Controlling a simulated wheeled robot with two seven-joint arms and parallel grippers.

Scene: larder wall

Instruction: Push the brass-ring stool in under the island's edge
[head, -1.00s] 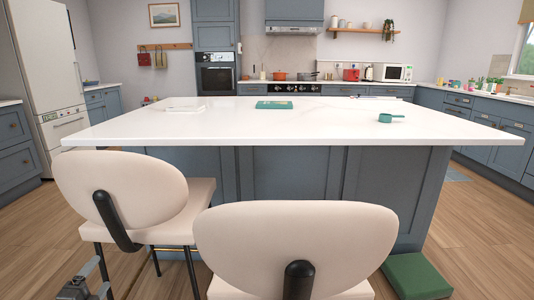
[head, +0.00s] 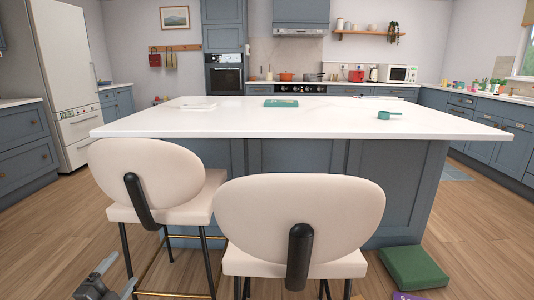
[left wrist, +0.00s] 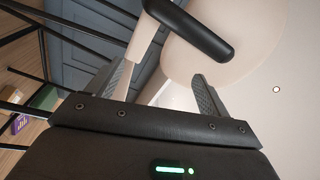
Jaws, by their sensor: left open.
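The brass-ring stool (head: 160,185) is the left one, with a cream back and seat, black legs and a brass foot ring low between them. It stands upright at the near side of the island (head: 300,120), its seat front close to the island's edge. My left gripper (head: 118,282) is low at the bottom left, behind the stool. In the left wrist view its two fingers (left wrist: 165,85) are apart with nothing gripped, and the stool's cream back and black support (left wrist: 190,28) fill the top. Contact cannot be told. My right gripper is not in view.
A second cream stool (head: 300,222) stands close on the right; its foot ring is not visible. A green block (head: 414,268) and a purple box (head: 405,296) lie on the floor at the right. Wood floor is clear to the left.

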